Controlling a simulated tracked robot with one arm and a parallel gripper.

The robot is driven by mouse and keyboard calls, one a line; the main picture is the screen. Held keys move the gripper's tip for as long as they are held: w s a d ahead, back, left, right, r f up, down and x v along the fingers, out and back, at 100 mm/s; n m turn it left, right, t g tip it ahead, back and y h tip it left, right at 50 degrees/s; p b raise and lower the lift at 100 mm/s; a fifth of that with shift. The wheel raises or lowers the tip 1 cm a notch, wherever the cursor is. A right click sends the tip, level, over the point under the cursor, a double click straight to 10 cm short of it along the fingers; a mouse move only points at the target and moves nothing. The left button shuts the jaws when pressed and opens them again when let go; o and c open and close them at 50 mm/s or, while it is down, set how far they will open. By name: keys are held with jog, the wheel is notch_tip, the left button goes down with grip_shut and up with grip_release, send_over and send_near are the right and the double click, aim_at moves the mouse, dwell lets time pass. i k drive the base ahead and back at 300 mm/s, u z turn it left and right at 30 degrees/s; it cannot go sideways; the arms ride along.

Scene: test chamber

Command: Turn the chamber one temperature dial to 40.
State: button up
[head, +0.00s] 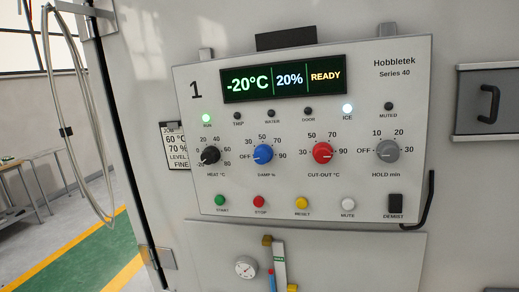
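The chamber one panel (330,195) is a light grey plate marked "1", on the chamber's front. Its temperature dial is the black HEAT °C knob (210,155) at the panel's left, with a scale from -20 to 80 and 40 near the top. The knob's pointer is too small to read surely. The display (284,80) reads -20°C, 20% and READY. A green lamp (206,118) at the left and the ICE lamp (347,108) are lit. My gripper does not show, and nothing touches the dial.
Blue DAMP (263,155), red CUT-OUT (322,153) and grey HOLD (387,151) knobs sit to the right. Several push buttons run below. A job card (178,147) hangs close left of the dial. A black hook (428,203) sticks out at right; a gauge (246,267) is below.

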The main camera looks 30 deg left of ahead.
aim_at(211, 155)
jog(key=u, duration=1)
jog(key=k, duration=0.75)
jog(key=z, duration=0.55)
jog(key=i, duration=1)
jog(key=u, duration=0.05)
